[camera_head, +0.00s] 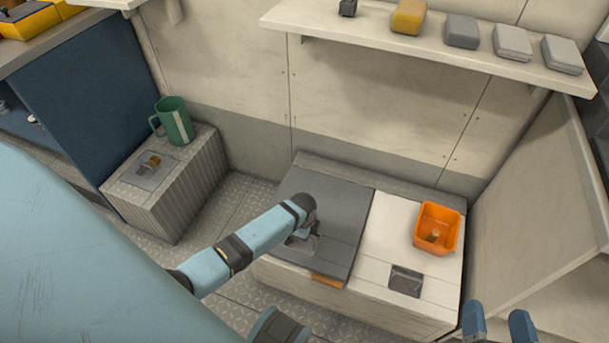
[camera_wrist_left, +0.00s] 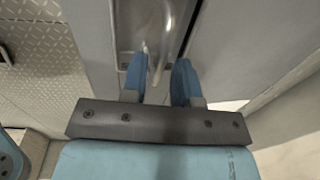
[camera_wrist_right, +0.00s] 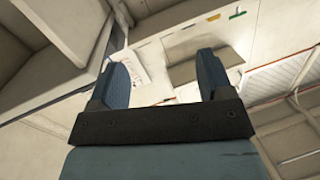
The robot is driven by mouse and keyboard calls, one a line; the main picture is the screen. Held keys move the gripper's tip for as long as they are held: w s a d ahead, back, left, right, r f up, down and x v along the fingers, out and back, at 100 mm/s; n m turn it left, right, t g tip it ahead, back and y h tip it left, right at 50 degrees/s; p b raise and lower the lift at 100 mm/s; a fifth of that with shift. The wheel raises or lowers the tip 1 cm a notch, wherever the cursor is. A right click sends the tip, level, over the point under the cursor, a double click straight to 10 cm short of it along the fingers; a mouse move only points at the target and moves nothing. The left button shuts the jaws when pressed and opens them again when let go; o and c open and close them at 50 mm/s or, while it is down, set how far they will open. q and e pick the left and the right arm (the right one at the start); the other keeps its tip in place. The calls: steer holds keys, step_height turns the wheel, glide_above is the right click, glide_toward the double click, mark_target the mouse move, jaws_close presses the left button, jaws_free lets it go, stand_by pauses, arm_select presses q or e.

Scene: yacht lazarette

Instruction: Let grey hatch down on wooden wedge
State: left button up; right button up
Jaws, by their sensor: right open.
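The grey hatch (camera_head: 337,210) covers the left part of the white locker top in the head view and looks nearly flat. I cannot tell how large any gap under it is. An orange-brown wooden wedge (camera_head: 327,281) shows at its front edge. My left gripper (camera_head: 303,238) is at the hatch's recessed handle, partly hidden by my wrist. In the left wrist view, its fingers (camera_wrist_left: 159,80) are close together on either side of the metal handle (camera_wrist_left: 165,45). My right gripper (camera_head: 498,322) is open and empty at the bottom right, away from the hatch.
An orange bin (camera_head: 437,228) stands on the locker's white right part, behind a dark recessed latch (camera_head: 406,281). A green mug (camera_head: 174,121) stands on a ribbed grey box (camera_head: 190,182) at left. A shelf (camera_head: 430,50) with several small items runs along the back wall.

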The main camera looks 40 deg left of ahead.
arm_select(q)
jaws_close()
steer(key=shift+r, duration=0.1)
steer(key=shift+w+r+p, duration=0.1)
steer(key=shift+r+p, duration=0.3)
steer(key=shift+p, duration=0.15)
steer(key=shift+w+a+r+p, duration=0.15)
steer(key=shift+w+r+p, duration=0.25)
steer(key=shift+r+p, duration=0.55)
arm_select(e)
step_height(320, 180, down, 6)
steer(key=s+d+g+h, duration=0.1)
steer(key=d+g+h, duration=0.1)
steer(key=d+g, duration=0.1)
steer(key=shift+s, duration=0.4)
arm_select(q)
steer(key=shift+f, duration=0.15)
